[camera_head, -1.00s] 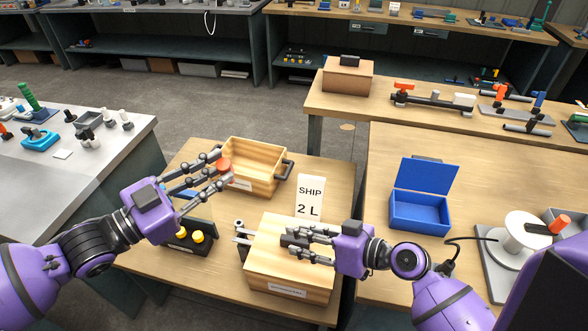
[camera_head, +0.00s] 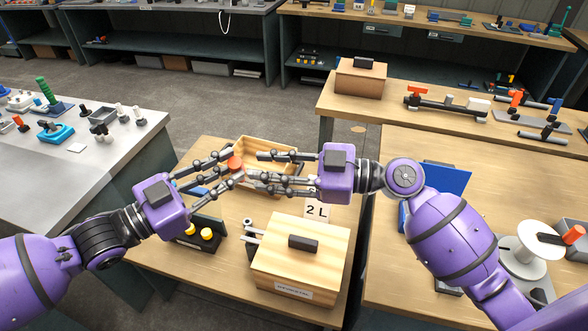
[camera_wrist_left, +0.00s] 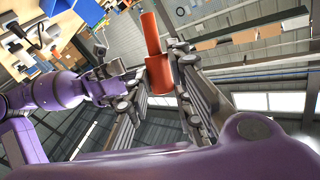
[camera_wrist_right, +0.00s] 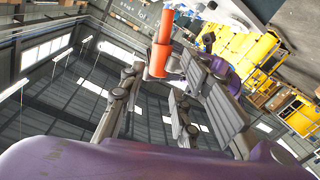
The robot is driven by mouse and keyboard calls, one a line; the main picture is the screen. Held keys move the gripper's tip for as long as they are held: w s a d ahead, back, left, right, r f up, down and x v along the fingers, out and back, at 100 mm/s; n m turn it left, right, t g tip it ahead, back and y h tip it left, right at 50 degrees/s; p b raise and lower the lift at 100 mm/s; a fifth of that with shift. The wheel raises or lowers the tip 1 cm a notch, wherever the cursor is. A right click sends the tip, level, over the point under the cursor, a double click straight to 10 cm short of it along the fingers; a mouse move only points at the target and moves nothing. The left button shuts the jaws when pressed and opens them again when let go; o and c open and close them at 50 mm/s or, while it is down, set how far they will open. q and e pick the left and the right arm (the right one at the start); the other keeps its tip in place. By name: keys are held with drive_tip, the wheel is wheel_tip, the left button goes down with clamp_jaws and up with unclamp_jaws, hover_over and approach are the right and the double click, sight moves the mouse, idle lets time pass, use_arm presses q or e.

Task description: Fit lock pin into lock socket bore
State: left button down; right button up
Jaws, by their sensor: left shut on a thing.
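An orange-red pin (camera_head: 235,162), which I take to be the lock pin, is held in the air by my left gripper (camera_head: 233,168). In the left wrist view the pin (camera_wrist_left: 157,62) has a thick lower body and a thinner shaft standing out past the fingers. My right gripper (camera_head: 254,168) is open, its fingertips close to the pin from the right. The right wrist view shows the pin (camera_wrist_right: 160,50) between its spread fingers; I cannot tell whether they touch it. I cannot make out the lock socket bore in any view.
Below the hands stand an open wooden crate (camera_head: 283,153) and a lidded wooden box (camera_head: 322,260) with a dark handle. A dark stand with yellow knobs (camera_head: 190,241) is at left.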

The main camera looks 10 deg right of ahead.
sight(243, 167)
drive_tip(key=shift+x, duration=2.6)
drive_tip(key=c, duration=0.7)
use_arm(q)
drive_tip(key=c, duration=1.5)
unclamp_jaws()
use_arm(e)
clamp_jaws()
use_arm(q)
drive_tip(key=shift+o, duration=0.2)
